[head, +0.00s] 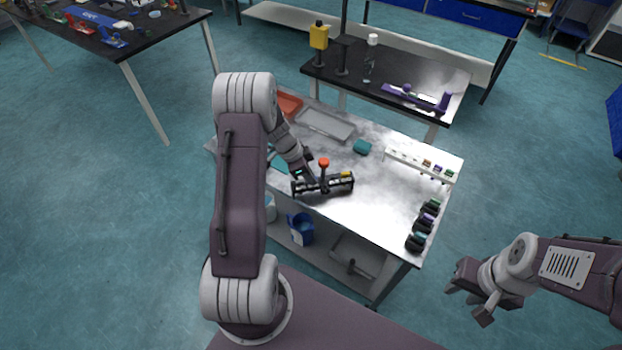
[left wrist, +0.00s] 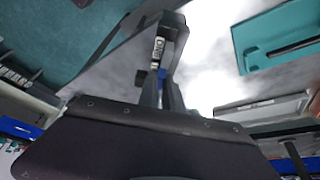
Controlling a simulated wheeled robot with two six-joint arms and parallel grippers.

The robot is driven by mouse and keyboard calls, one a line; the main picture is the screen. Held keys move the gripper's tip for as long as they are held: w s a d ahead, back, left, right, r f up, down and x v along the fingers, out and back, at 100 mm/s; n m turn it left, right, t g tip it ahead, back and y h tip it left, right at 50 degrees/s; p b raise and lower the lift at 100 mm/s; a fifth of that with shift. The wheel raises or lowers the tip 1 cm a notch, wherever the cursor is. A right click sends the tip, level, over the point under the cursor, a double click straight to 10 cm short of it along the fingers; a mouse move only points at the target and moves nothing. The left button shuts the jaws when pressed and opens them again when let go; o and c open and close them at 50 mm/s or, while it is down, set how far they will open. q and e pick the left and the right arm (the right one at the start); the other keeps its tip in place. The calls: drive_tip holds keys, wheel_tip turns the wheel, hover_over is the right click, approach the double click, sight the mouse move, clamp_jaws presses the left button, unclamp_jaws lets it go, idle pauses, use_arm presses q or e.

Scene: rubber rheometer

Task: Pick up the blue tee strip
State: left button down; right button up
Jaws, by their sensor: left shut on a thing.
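My left gripper (head: 306,179) is low over the metal bench, beside a black bar-shaped fixture (head: 338,183) with a red knob. In the left wrist view its dark fingers (left wrist: 165,92) are shut, with a small blue piece (left wrist: 161,74) showing between them. This looks like part of the blue tee strip; the rest of it is hidden by the fingers, and I cannot make it out in the head view. My right gripper (head: 467,298) is open and empty, off the bench at the lower right.
The metal bench (head: 375,208) holds a red tray (head: 289,106), a grey tray (head: 325,124), a teal block (head: 362,147), a white rack (head: 405,160) and several dark items at its right edge. A teal tray (left wrist: 245,52) is close in the left wrist view. The bench's front middle is clear.

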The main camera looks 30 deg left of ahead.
use_arm(q)
wheel_tip(320, 180, up, 10)
drive_tip(key=shift+f, duration=0.2)
